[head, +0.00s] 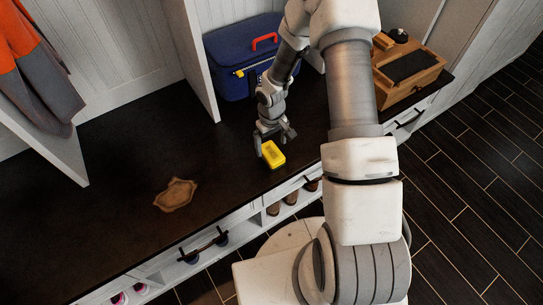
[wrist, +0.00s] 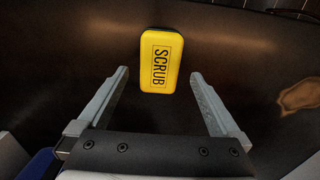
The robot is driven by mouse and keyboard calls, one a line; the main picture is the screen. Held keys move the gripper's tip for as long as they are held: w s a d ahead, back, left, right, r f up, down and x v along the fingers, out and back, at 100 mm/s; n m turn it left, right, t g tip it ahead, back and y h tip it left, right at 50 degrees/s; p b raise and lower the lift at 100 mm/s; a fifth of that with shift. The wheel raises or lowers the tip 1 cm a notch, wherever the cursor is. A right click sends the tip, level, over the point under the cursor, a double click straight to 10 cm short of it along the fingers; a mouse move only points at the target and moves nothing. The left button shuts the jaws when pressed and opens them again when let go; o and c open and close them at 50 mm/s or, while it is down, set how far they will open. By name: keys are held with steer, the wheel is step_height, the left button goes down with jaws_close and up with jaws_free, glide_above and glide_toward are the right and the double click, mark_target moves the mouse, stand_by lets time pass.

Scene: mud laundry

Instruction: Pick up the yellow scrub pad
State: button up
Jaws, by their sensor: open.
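The yellow scrub pad (head: 273,154) lies flat on the dark bench top near its front edge. In the wrist view the pad (wrist: 161,62) shows the word SCRUB on its upper face and sits ahead of the fingertips, roughly centred between them. My gripper (head: 273,143) is over the bench right by the pad. In the wrist view my gripper (wrist: 159,75) has its two fingers wide apart with nothing between them but bare bench and the pad's near end. I cannot tell the exact height of the fingers above the bench.
A brown stain-like patch (head: 176,194) marks the dark bench top (head: 110,200) at left. A blue case (head: 240,62) with a red handle stands behind my gripper. A wooden box (head: 408,75) is at the right end. Shoes sit in cubbies below. The bench around the pad is clear.

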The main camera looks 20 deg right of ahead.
mark_target(271, 152)
step_height(271, 152, down, 5)
steer(key=shift+f+b, duration=0.15)
steer(key=shift+b, duration=0.85)
steer(key=shift+c, duration=0.3)
steer(key=c, duration=1.2)
